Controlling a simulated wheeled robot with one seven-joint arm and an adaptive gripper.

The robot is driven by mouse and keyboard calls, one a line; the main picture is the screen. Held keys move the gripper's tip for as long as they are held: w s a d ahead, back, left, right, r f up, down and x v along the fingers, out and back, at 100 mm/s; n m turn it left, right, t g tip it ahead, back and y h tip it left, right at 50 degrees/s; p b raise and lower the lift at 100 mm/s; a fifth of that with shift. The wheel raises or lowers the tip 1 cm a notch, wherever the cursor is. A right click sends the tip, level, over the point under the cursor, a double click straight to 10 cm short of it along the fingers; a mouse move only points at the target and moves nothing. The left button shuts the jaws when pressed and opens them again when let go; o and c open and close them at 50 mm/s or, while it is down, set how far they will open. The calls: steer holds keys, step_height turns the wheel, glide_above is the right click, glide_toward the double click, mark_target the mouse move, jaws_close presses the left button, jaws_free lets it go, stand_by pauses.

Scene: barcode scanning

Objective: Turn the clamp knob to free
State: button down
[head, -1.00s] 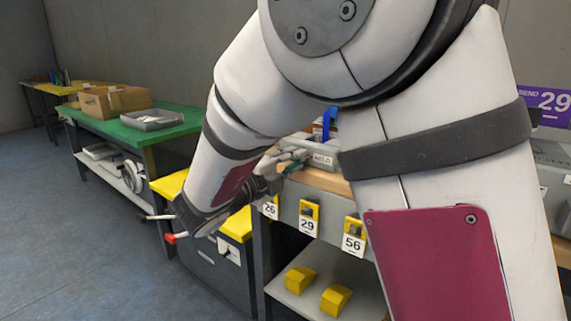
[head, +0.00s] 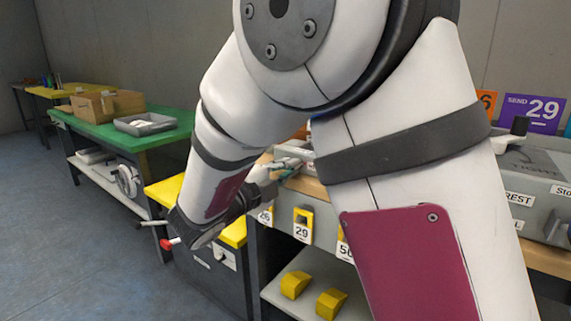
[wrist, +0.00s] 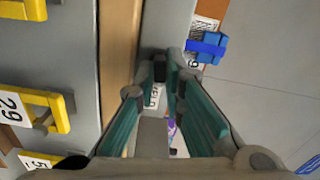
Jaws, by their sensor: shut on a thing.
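In the wrist view the fingertips (wrist: 168,70) are close together. The knob does not show in the wrist view.
My forearm hides the middle of the bench. Yellow numbered holders (head: 303,223) line the front edge. A blue piece (wrist: 207,46) is right of my fingers in the wrist view. Yellow blocks (head: 294,284) lie on the shelf below. A green table (head: 125,134) stands at left.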

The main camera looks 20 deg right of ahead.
steer(key=n+p, duration=1.5)
steer(key=p, duration=0.3)
steer(key=shift+n, duration=0.3)
steer(key=shift+f+p, duration=0.1)
steer(key=shift+p, duration=0.25)
steer(key=c, duration=2)
jaws_free()
steer(key=shift+o, duration=0.2)
steer(key=shift+s+a, duration=0.1)
steer(key=shift+a, duration=0.05)
steer(key=v, duration=1.1)
steer(key=shift+s+a, duration=0.25)
steer(key=shift+a, duration=0.05)
